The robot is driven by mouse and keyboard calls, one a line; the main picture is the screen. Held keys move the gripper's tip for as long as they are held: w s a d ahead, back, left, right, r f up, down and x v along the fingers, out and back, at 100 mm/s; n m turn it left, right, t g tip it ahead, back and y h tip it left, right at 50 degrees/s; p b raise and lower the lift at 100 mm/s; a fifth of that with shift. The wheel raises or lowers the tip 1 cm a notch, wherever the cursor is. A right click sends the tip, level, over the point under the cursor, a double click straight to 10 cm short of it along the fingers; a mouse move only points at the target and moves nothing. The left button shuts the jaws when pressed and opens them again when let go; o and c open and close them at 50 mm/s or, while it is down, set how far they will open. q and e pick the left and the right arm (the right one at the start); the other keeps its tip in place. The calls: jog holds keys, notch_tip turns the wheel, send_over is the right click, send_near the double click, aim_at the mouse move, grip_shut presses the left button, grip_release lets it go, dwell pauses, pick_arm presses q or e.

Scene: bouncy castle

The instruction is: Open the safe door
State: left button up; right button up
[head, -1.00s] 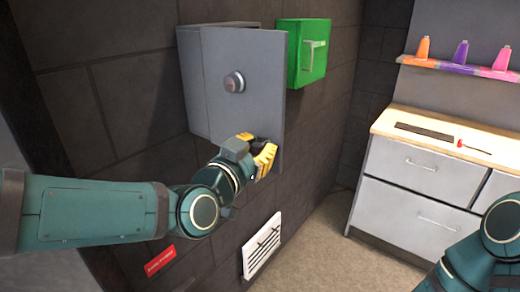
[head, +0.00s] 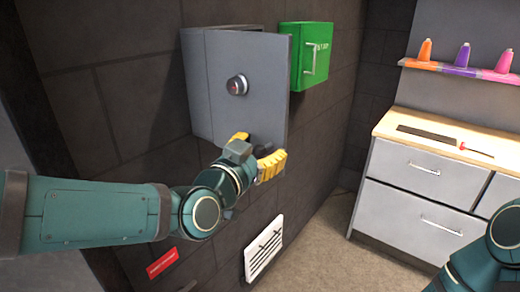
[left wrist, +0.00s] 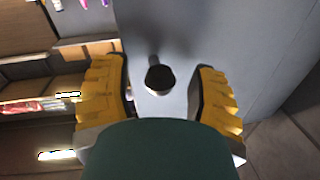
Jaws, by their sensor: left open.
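The grey safe (head: 199,95) is fixed to the dark wall, with its door (head: 255,110) facing me. A dark strip shows behind the door's top edge; I cannot tell how far it stands open. A round silver knob with a reddish centre (head: 237,85) sits on the door's upper part. My left gripper (head: 258,152) is open at the door's lower right, its yellow fingers spread. In the left wrist view, a dark-ended round knob or handle (left wrist: 160,79) stands out from the grey door (left wrist: 240,40), between the fingers, apart from both. My right gripper is out of view.
A green wall box (head: 307,57) is close to the safe's right. A white vent or panel (head: 263,248) and a red label (head: 161,262) are on the wall below. A drawer counter (head: 420,180) stands at the right; the floor between is clear.

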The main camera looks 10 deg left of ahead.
aim_at(270, 95)
pick_arm(q)
notch_tip(270, 95, up, 10)
jog(key=shift+r, duration=0.1)
dwell(0.4)
